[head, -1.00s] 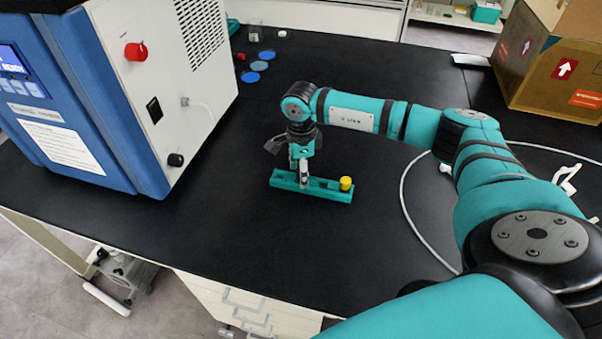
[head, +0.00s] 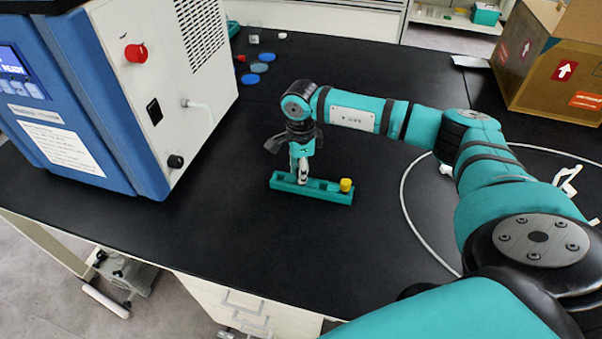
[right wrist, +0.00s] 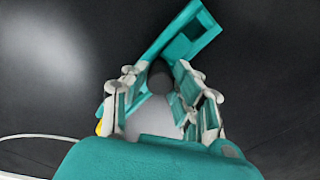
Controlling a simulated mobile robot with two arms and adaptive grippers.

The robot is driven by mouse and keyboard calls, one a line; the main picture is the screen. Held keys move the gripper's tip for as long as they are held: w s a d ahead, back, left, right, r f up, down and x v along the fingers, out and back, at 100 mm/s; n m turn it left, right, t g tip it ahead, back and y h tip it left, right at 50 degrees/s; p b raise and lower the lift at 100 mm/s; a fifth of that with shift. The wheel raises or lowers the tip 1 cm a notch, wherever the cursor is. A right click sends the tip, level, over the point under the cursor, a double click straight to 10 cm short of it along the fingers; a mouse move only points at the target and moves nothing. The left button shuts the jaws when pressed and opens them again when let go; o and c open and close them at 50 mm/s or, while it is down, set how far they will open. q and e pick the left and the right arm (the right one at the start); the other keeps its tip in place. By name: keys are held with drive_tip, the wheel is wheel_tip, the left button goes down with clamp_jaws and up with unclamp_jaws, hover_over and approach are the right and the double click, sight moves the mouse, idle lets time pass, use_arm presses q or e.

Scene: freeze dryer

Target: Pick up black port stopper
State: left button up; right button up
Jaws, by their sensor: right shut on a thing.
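My right gripper (head: 302,176) points straight down at the teal rack (head: 323,191) on the black bench. The fingers are over the rack's left-middle part. In the right wrist view the fingers (right wrist: 160,88) are shut around a dark round piece, the black port stopper (right wrist: 160,73). It is mostly hidden by the fingers, and I cannot tell whether it still sits in the rack. A yellow stopper (head: 346,184) stands at the rack's right end. The rack's far end (right wrist: 195,35) shows beyond the fingers in the right wrist view. My left gripper is not in view.
The blue and white freeze dryer (head: 190,100), with a red knob (head: 136,52) and a black knob (head: 176,161), stands at the left. Blue discs (head: 259,68) lie at the back. A cardboard box (head: 550,75) stands at the back right. The bench before the rack is clear.

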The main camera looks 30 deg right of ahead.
drive_tip(key=r, duration=0.1)
drive_tip(key=a+r+b, duration=0.1)
drive_tip(key=shift+s+a+r, duration=0.1)
drive_tip(key=shift+r, duration=0.25)
drive_tip(key=s+a+r+b, duration=0.1)
drive_tip(key=s+a+b, duration=0.2)
drive_tip(key=a, duration=1.1)
drive_tip(key=shift+s+a+r, duration=0.2)
drive_tip(key=shift+s+r, duration=0.1)
